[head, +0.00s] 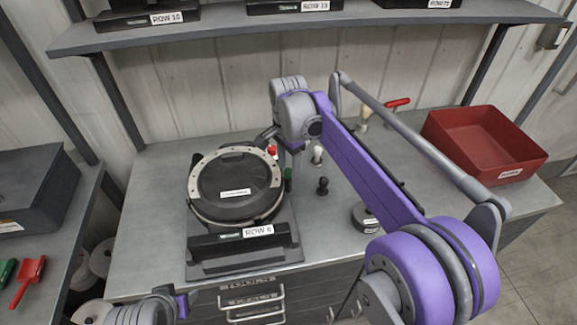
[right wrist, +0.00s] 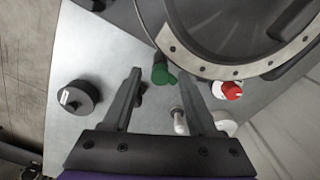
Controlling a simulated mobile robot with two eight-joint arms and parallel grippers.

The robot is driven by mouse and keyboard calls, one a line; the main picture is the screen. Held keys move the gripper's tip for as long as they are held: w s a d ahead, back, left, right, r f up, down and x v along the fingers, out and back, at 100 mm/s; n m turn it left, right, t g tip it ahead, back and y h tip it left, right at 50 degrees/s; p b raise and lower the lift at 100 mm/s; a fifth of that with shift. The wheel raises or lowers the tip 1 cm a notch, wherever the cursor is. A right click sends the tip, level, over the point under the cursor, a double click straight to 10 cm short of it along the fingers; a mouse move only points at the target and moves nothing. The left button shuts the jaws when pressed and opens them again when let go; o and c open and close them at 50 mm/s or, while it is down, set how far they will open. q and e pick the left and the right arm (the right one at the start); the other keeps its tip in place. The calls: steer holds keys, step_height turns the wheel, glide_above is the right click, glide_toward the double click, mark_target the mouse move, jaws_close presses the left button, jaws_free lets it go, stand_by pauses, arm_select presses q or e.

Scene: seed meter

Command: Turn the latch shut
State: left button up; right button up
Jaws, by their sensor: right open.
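The seed meter (head: 232,190) is a round black housing with a pale metal rim, standing on a dark base labelled ROW 5. A green latch-like knob (right wrist: 163,73) shows at its rim in the right wrist view; a small green part also shows in the head view (head: 288,174). A red and white knob (right wrist: 229,90) is farther along the rim. My right gripper (right wrist: 161,77) is open, with its two fingertips either side of the green knob; contact cannot be told. In the head view my right gripper (head: 283,155) is partly hidden beside the meter. Only part of my left arm shows at bottom left.
A red bin (head: 485,140) stands on the bench at the right. Small black and white knobbed items and a black disc (head: 366,217) lie right of the meter. A shelf (head: 300,30) runs above the back. The bench's left part is clear.

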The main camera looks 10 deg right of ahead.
jaws_close()
stand_by(0.5)
steer(key=n, duration=1.3)
steer(key=shift+n, duration=0.3)
steer(key=shift+a+n, duration=0.1)
steer(key=shift+n, duration=2)
